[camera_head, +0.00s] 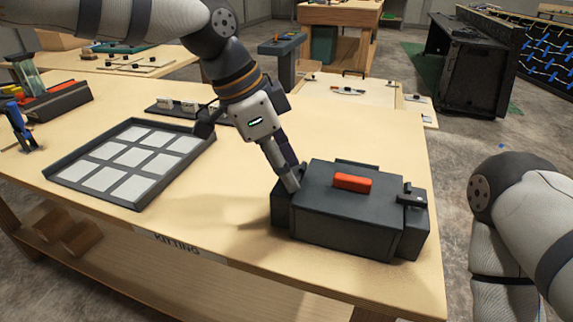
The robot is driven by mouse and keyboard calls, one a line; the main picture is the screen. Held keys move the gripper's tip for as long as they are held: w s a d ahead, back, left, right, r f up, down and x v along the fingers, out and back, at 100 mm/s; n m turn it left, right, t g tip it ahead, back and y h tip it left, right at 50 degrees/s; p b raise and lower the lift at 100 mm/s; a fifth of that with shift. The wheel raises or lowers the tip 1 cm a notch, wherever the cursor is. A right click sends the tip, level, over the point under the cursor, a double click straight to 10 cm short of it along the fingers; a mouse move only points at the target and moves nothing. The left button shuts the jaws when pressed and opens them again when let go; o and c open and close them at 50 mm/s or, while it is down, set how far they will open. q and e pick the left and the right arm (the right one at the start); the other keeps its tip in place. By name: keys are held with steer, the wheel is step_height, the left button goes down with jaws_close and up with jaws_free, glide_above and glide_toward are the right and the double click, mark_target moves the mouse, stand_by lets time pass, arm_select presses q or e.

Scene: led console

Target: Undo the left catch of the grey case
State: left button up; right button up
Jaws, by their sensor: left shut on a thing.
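The grey case (340,225) sits closed near the right front of the wooden table. A red handle (352,182) is on its lid. My left gripper (291,185) reaches down to the case's left end, where the left catch is, and is shut on it. The gripper hides most of that catch. The right catch (411,195) shows at the case's right end. My right arm comes in at the right edge, off the table, and its gripper is out of the picture.
A dark tray (60,170) with pale square pads lies left of the case on the table (210,225). A dark rack (160,106) stands behind it. A blue clamp-like tool (18,125) is at the far left. Bare tabletop lies between tray and case.

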arm_select(q)
steer(key=m, duration=0.1)
steer(key=m+g+b, duration=0.1)
steer(key=m, duration=0.1)
steer(key=shift+w+a+f, duration=0.15)
steer(key=shift+w, duration=0.05)
steer(key=shift+a+m+g+b, duration=0.1)
steer(key=shift+m+g+b, duration=0.35)
steer(key=shift+m, duration=0.95)
arm_select(e)
steer(key=shift+s+f+g, duration=0.5)
steer(key=shift+s+f, duration=0.65)
steer(key=shift+s, duration=0.05)
arm_select(q)
steer(key=shift+g, duration=0.25)
steer(key=o, duration=1.2)
steer(key=shift+c, duration=0.2)
steer(key=v, duration=1.2)
